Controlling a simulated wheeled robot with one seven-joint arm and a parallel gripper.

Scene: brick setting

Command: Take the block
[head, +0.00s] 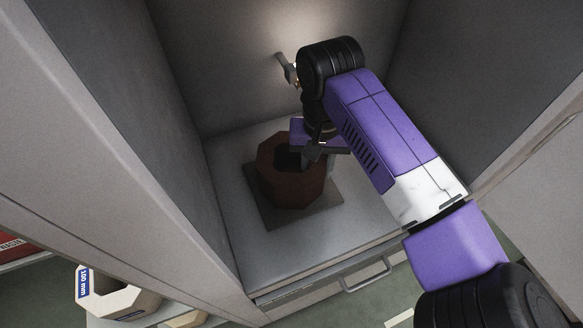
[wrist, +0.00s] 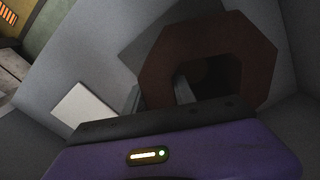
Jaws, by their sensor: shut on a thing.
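The block (head: 290,190) is a dark reddish-brown octagonal piece with a hole through its middle. It stands on a grey square plate (head: 268,213) inside a light grey recess. My gripper (head: 312,152) comes down from above at the block's right rear side and is shut on its wall. In the wrist view, the block (wrist: 258,52) fills the upper right, and one finger of my gripper (wrist: 184,92) reaches into the dark hole. The other finger is mostly hidden. I cannot tell whether the block touches the plate.
Tall grey walls (head: 182,90) close in the recess on the left, back and right. A drawer front with a handle (head: 366,275) lies below the front edge. A pale octagonal block with a blue label (head: 118,296) sits on a shelf outside at lower left.

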